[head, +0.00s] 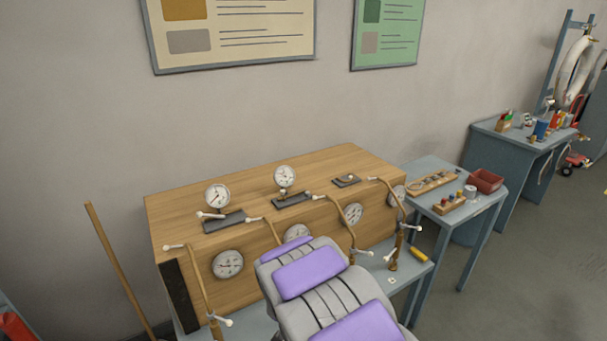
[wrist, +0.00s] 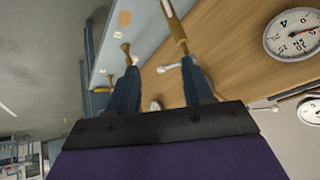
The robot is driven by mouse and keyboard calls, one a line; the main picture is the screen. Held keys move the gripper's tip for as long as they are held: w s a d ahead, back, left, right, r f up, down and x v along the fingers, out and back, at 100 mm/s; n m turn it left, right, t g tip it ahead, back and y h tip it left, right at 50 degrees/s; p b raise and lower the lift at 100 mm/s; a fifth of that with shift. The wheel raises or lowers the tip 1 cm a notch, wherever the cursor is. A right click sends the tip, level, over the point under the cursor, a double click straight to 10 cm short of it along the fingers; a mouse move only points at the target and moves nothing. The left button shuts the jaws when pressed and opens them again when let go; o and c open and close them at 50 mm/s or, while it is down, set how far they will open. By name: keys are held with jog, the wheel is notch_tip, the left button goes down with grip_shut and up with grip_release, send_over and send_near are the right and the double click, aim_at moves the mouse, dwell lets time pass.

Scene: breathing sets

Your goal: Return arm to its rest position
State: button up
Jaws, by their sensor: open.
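My gripper (wrist: 162,82) shows in the wrist view with its two dark blue fingers apart and nothing between them. Beyond the fingers are a brass pipe (wrist: 174,28) with a white-ended lever and the wooden face of a gauge panel (wrist: 232,38). I cannot tell how far the fingertips are from the pipe. In the head view my arm, grey with purple pads, reaches up from the bottom in front of the wooden gauge panel (head: 170,222). The arm hides part of the panel, and the fingers cannot be made out there.
Brass pipes with white levers (head: 203,290) stand along the panel's front. A side table (head: 430,168) holds a red bin (head: 487,181) and small parts. A wooden pole (head: 118,265) leans at left. Another desk (head: 500,135) stands at the back right. Open floor (head: 555,270) lies at right.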

jog(key=s+d+r+n+g, duration=0.1)
jog(key=s+d+r+g, duration=0.2)
jog(key=s, duration=1)
jog(key=s+d+r+n+g, duration=0.1)
jog(key=s+d+r+g, duration=0.2)
jog(key=s+d+r, duration=0.4)
jog(key=s+d+r+n+g, duration=0.1)
jog(key=s+d+r+g, duration=0.1)
jog(key=s+d+r, duration=0.4)
jog(key=s+r, duration=0.2)
jog(key=s, duration=0.5)
jog(key=s+r, duration=0.3)
jog(key=s, duration=0.4)
jog(key=shift+s+n+g+b, duration=0.2)
jog(key=shift+n+g+b, duration=0.1)
jog(key=shift+n+g, duration=0.1)
